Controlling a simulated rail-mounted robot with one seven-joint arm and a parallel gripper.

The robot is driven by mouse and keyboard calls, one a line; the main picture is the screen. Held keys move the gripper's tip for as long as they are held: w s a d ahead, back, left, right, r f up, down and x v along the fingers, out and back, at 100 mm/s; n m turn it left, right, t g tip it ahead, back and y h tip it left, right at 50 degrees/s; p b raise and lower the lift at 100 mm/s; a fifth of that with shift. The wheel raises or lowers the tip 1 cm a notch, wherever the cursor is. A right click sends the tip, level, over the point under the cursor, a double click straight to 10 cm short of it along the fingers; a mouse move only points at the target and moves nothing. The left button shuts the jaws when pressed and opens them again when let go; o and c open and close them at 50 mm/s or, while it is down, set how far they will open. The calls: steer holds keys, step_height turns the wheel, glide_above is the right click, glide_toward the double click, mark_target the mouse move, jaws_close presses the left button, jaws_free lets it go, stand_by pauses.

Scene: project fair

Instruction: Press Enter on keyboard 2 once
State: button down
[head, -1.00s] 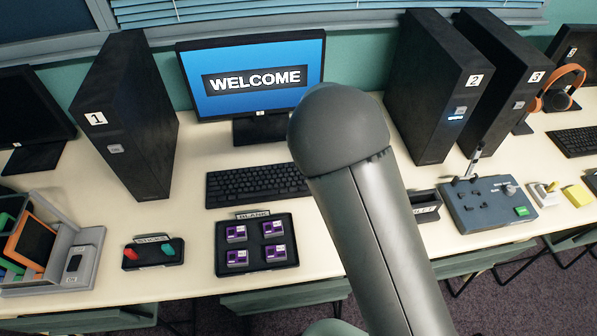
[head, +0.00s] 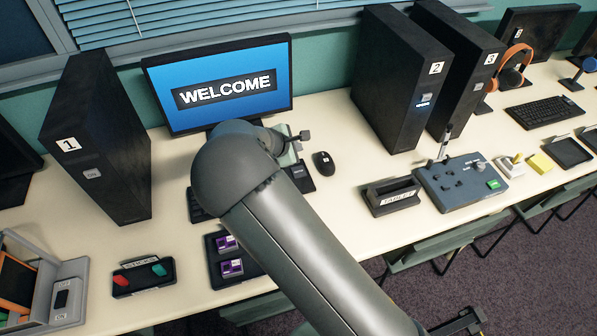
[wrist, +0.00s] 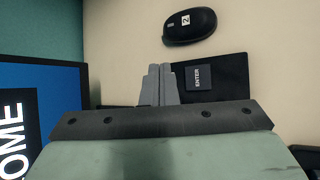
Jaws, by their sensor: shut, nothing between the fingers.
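The dark keyboard (head: 304,184) lies in front of the WELCOME monitor (head: 228,84), mostly hidden by my arm in the head view. In the wrist view the right part of the keyboard (wrist: 231,72) shows, with a key marked ENTER (wrist: 199,77). A black mouse (head: 324,163) lies beside it; in the wrist view the mouse (wrist: 190,25) bears the label 2. My gripper (wrist: 160,68) is shut and empty. Its fingertips appear just left of the ENTER key in the wrist view; I cannot tell their height above the keyboard.
Black towers 1 (head: 95,140), 2 (head: 400,80) and 3 (head: 465,65) stand on the desk. A dark holder (head: 392,196) and a control box (head: 462,187) lie to the right. A tray of purple blocks (head: 222,282) is partly behind my arm. Bare desk surrounds the mouse.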

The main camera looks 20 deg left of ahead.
steer(key=b, duration=0.5)
glide_above(296, 173)
step_height(296, 173, down, 8)
steer(key=shift+s+r, duration=0.1)
steer(key=shift+r, duration=0.05)
steer(key=shift+f, duration=0.4)
steer(key=shift+f+b, duration=0.15)
steer(key=shift+b, duration=0.15)
stand_by(1.1)
steer(key=shift+f+b, duration=0.25)
steer(key=shift+b, duration=0.1)
steer(key=shift+f+b, duration=0.4)
stand_by(0.5)
steer(key=shift+r, duration=0.1)
steer(key=shift+d+r+p, duration=0.1)
steer(key=shift+r+p, duration=0.25)
steer(key=shift+r, duration=0.35)
steer(key=shift+r, duration=0.1)
